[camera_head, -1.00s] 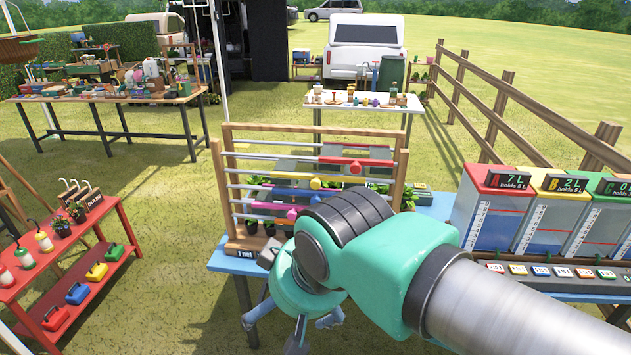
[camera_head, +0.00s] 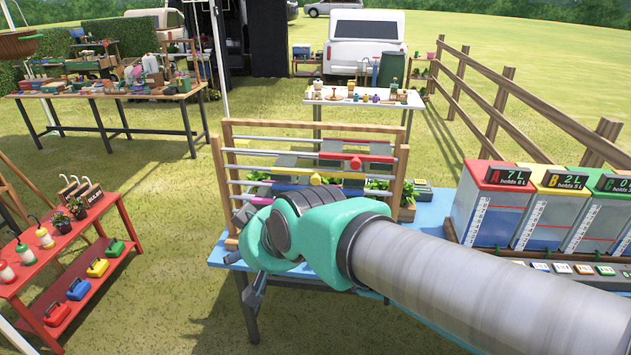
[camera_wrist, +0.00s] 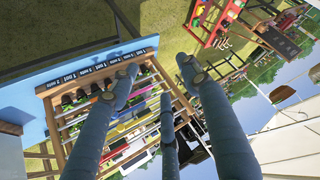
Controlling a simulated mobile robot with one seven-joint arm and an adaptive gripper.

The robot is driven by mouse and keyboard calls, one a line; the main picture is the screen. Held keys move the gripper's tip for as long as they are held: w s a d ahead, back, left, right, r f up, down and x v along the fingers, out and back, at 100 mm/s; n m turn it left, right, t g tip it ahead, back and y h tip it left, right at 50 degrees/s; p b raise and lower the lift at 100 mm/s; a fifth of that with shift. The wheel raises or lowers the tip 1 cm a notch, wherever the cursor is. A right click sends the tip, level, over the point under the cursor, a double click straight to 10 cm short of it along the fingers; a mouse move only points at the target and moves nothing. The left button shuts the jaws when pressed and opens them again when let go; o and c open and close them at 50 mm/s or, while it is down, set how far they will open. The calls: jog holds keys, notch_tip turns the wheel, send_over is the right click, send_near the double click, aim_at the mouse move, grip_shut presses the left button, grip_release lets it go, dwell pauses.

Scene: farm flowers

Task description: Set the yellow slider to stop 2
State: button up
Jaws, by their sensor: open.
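The slider rack (camera_head: 398,180) is a wooden frame with several horizontal metal rods on the blue table. The yellow slider's round knob (camera_head: 316,179) is near the middle of its rod, below the red slider (camera_head: 355,163). My gripper (camera_head: 240,252) is at the rack's lower left front, and my wrist hides the lower rods there. In the wrist view my gripper (camera_wrist: 158,75) has its fingers spread with nothing between them. The rack (camera_wrist: 62,135) lies beyond them, with pot-count labels (camera_wrist: 100,66) along its edge. The fingers cover parts of the rods.
Boxes with number displays (camera_head: 497,205) stand right of the rack on the blue table (camera_head: 432,212). A red shelf (camera_head: 100,265) with watering cans is at the left. A white table (camera_head: 365,101) is behind the rack. Plants sit behind the rods.

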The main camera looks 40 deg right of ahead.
jog(key=w+d+m+t+h, duration=0.1)
jog(key=w+d+m+t, duration=0.3)
jog(key=w, duration=0.8)
jog(key=m+h, duration=0.4)
jog(key=h, duration=0.8)
send_near(315, 182)
jog(key=v, duration=0.3)
jog(key=shift+w, duration=0.15)
jog(key=b+x, duration=0.2)
jog(key=x, duration=1.1)
jog(key=shift+w+d, duration=0.15)
jog(key=shift+d, duration=0.2)
jog(key=shift+r, duration=0.1)
grip_shut()
